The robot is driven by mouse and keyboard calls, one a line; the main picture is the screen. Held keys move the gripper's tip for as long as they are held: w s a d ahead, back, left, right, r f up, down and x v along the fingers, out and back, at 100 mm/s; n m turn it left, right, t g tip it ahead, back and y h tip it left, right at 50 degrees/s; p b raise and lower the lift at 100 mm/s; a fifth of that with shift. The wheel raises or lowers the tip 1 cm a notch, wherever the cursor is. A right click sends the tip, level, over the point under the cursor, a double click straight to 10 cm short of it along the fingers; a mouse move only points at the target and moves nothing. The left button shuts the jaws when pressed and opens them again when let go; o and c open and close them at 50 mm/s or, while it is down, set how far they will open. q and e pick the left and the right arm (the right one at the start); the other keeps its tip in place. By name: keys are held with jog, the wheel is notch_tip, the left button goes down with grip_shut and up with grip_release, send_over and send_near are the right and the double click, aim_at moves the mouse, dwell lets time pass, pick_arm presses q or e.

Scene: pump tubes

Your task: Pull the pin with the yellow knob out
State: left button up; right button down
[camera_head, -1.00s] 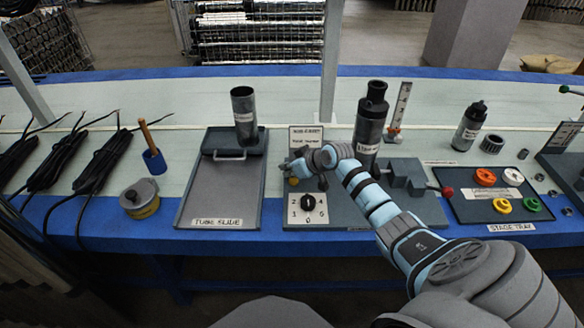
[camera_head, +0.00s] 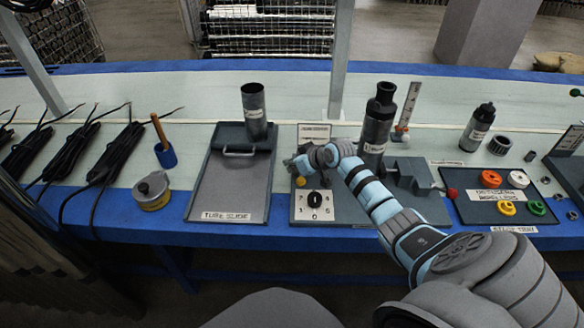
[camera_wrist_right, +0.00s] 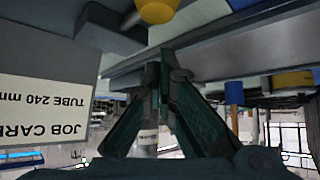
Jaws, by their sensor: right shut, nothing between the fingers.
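The yellow knob (camera_head: 300,181) sits low at the left front of the grey fixture, just above the dial plate. It also shows at the top edge of the right wrist view (camera_wrist_right: 157,11), partly cut off. The pin behind it cannot be made out. My right gripper (camera_head: 296,164) is at the fixture's left side, just above the knob in the head view. In the right wrist view its fingertips (camera_wrist_right: 165,66) are together with nothing between them, apart from the knob. My left gripper is not in view.
The dial (camera_head: 314,196) is in front of the gripper. A job card (camera_wrist_right: 40,115) is close by in the wrist view. A dark tube (camera_head: 376,125) stands behind my right arm. The tube slide tray (camera_head: 199,195) is to the left, and a parts tray (camera_head: 470,214) is to the right.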

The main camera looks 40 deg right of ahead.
jog(key=shift+w+a+r, duration=0.1)
jog(key=shift+w+r, duration=0.45)
jog(key=shift+w, duration=0.25)
jog(key=p+v, duration=0.2)
jog(key=v, duration=0.1)
jog(key=p+v, duration=0.1)
jog(key=shift+s+d+r, duration=0.1)
jog(key=shift+s+d, duration=0.15)
jog(key=shift+d, duration=0.05)
jog(key=p+v, duration=0.1)
jog(key=v, duration=0.1)
jog(key=p+v, duration=0.1)
jog(key=v, duration=0.2)
jog(key=shift+a, duration=0.25)
